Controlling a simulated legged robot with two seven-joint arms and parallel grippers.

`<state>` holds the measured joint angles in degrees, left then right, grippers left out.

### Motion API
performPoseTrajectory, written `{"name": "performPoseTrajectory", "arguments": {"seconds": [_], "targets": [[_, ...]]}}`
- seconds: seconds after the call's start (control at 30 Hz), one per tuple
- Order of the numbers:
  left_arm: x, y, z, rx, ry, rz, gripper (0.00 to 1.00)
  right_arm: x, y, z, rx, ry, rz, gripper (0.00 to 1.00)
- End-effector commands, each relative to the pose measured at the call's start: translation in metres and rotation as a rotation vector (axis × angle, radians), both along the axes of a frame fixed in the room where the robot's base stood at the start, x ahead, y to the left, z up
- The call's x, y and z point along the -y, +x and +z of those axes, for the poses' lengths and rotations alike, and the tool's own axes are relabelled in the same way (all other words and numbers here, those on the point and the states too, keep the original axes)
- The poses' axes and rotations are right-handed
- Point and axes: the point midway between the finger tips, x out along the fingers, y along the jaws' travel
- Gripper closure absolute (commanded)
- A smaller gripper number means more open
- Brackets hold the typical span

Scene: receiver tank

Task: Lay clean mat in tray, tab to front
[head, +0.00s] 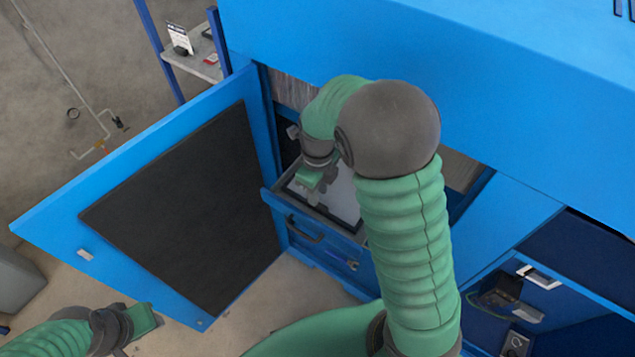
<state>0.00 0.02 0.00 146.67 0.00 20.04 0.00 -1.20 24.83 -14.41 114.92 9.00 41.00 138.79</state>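The tray (272,201) is a dark-rimmed open drawer in the blue cabinet's opening. A pale, flat sheet (344,197), which looks like the mat, shows inside its rim; my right arm hides much of it. I cannot make out a tab. My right gripper (311,187) points down over the tray's left part, at or just above the pale sheet. Whether its fingers are closed on the sheet is too small to tell. My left gripper (150,318) is low at the left, away from the tray, and its finger gap is not clear.
A blue door (95,215) with a dark panel stands open left of the tray. A dark handle (305,229) is on the front below the tray. A shelf (197,66) stands behind the door. An open blue compartment (570,270) holds dark items at right.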

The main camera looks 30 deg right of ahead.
Motion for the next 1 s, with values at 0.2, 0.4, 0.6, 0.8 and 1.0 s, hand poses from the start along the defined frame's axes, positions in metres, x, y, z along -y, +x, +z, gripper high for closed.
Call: {"name": "performPoseTrajectory", "arguments": {"seconds": [0.2,0.4,0.6,0.8,1.0], "targets": [[0.000,0.000,-0.012,0.000,0.000,0.000,0.64,0.000,0.001,0.049,0.005,0.000,0.000,0.72],[0.000,0.000,-0.014,0.000,0.000,0.000,0.64,-0.003,-0.001,0.064,0.004,0.001,0.073,0.72],[0.000,0.000,-0.013,0.000,0.000,0.000,0.64,-0.024,-0.024,0.046,0.054,-0.020,0.785,0.72],[0.000,0.000,-0.013,0.000,0.000,0.000,0.64,-0.053,-0.059,0.025,0.099,-0.127,1.783,0.72],[0.000,0.000,-0.013,0.000,0.000,0.000,0.64,-0.071,-0.086,0.010,0.078,-0.265,2.535,0.72]]}}
